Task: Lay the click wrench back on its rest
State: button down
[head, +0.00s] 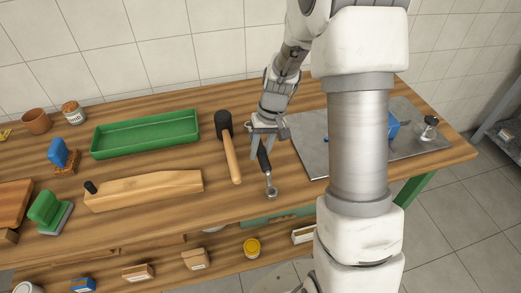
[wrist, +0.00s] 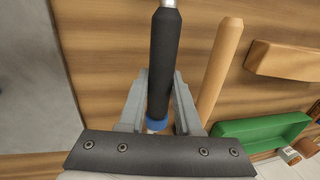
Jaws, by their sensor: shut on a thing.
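The click wrench (head: 267,172) has a black handle and a bright metal head, which points toward the table's front edge in the head view. In the wrist view its black grip (wrist: 164,50) with a blue end band runs between the fingers. My gripper (head: 266,146) is shut on the handle, one finger on each side; it also shows in the wrist view (wrist: 160,85). The wrench is at or just above the tabletop; I cannot tell whether it touches. I cannot identify its rest with certainty; a long wooden block (head: 150,188) lies to the left.
A black-headed mallet (head: 231,160) with a wooden handle lies close left of the wrench. A green tray (head: 146,136) stands farther left at the back. A grey metal plate (head: 308,135) is to the right, partly behind my arm. Bare wood (head: 225,200) shows at the front.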

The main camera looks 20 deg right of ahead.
aim_at(262, 148)
jog(key=shift+f+b, duration=0.55)
jog(key=shift+f, duration=0.25)
jog(key=c, duration=0.5)
grip_release()
jog(key=shift+d+r+p, duration=0.25)
jog(key=shift+r+p, duration=0.7)
jog(key=shift+r, duration=0.35)
jog(key=shift+d+r+p, duration=0.3)
jog(key=shift+r+p, duration=0.6)
jog(key=shift+r, duration=0.45)
jog(key=shift+d+r+p, duration=0.25)
jog(key=shift+r+p, duration=0.7)
jog(key=shift+r, duration=0.35)
